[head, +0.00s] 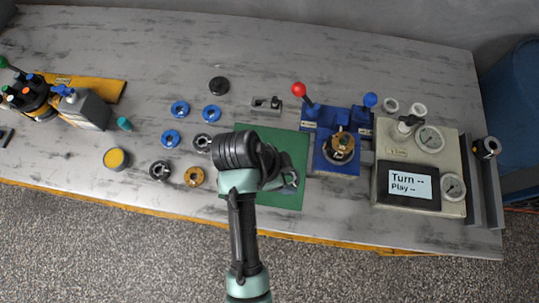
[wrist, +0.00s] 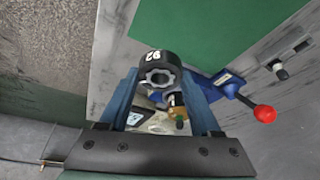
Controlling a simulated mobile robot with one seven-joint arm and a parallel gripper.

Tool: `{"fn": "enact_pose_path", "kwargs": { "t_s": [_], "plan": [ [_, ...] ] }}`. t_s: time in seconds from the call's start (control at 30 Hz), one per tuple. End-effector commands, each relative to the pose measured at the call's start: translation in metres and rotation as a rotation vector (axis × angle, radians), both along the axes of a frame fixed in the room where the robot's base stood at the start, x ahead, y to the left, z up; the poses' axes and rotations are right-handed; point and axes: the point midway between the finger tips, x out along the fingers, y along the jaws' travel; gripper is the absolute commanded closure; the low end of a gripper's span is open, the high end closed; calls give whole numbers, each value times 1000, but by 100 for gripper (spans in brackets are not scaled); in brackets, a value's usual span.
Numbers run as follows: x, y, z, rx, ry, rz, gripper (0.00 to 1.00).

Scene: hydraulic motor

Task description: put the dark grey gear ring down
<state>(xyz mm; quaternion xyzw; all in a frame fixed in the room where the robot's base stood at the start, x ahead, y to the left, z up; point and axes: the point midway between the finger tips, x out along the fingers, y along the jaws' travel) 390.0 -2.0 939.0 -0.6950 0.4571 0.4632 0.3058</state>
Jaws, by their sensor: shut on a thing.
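The dark grey gear ring (wrist: 160,70) is between the two blue fingers of my gripper (wrist: 158,78) in the wrist view. It has a toothed inner hole and white marks on its outer side. My gripper is shut on it. In the head view my gripper (head: 287,182) is above the green mat (head: 296,150). The ring cannot be made out there, and my arm covers part of the mat. I cannot tell how high the ring is held.
Several loose blue rings (head: 180,108), black rings (head: 160,170) and a brass ring (head: 194,176) lie left of the mat. To its right stand a blue fixture (head: 322,165) with brass parts, a red-knobbed lever (head: 299,90) and a gauge panel (head: 455,150).

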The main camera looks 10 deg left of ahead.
Motion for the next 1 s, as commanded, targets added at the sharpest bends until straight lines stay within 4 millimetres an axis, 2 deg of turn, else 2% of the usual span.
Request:
{"fn": "enact_pose_path", "kwargs": {
  "t_s": [0.2,0.43,0.63,0.73,1.0],
  "plan": [
    [-1,-1,-38,-1,5,-16,100],
    [-1,0,-62,0,2,-15,100],
    [-1,0,-90,1,3,-14,100],
    [0,0,-97,1,1,-14,100],
    [0,0,-98,1,0,-14,100]
  ]
}}
